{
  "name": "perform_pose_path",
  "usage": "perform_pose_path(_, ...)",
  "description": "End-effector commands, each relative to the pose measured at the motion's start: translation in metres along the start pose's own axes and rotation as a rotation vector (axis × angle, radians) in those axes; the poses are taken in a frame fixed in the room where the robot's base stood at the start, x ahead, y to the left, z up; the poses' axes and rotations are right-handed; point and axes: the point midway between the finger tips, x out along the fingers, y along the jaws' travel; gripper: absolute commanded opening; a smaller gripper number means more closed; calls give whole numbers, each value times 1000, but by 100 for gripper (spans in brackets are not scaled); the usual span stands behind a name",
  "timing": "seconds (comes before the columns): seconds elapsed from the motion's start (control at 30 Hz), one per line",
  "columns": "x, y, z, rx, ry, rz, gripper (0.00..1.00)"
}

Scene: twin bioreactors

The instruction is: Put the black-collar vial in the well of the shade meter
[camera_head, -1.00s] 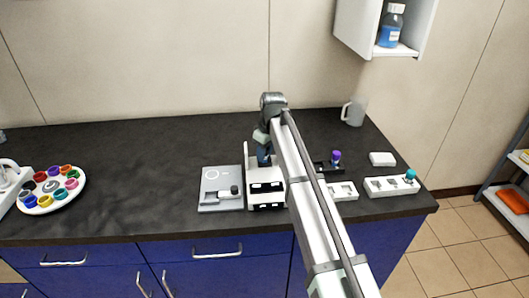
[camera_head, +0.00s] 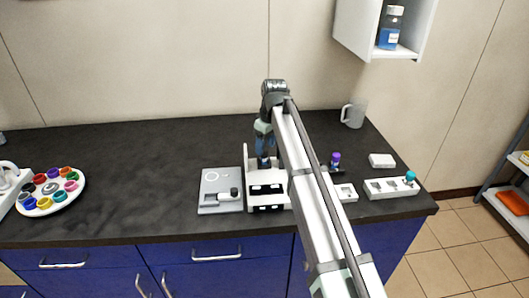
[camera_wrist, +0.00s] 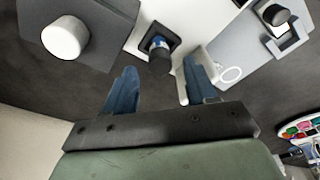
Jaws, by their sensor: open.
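The shade meter (camera_head: 265,199) is a white unit with dark display windows on its front, in the middle of the bench in the head view. In the wrist view, a small vial with a dark collar (camera_wrist: 160,58) stands in the dark square well (camera_wrist: 174,32) of a white body, seemingly the meter. My gripper (camera_wrist: 160,66) is open, its two blue fingers apart on either side of the vial with visible gaps. In the head view my gripper (camera_head: 264,154) is just above and behind the meter, partly hidden by my arm. How deep the vial sits is unclear.
To the right are a purple-capped vial (camera_head: 336,158), a white rack (camera_head: 386,192) with a teal-capped vial (camera_head: 410,176), a white block (camera_head: 382,160) and a mug (camera_head: 352,115). Bench behind left is clear.

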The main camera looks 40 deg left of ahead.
Motion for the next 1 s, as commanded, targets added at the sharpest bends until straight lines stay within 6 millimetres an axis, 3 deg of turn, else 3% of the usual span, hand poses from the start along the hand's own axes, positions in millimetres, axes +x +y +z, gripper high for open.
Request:
perform_pose_path(0.2,-41,1,-1,0,2,1,56)
perform_pose_path(0.4,-64,0,-1,0,1,1,56)
perform_pose_path(1.0,-72,0,0,0,0,0,56)
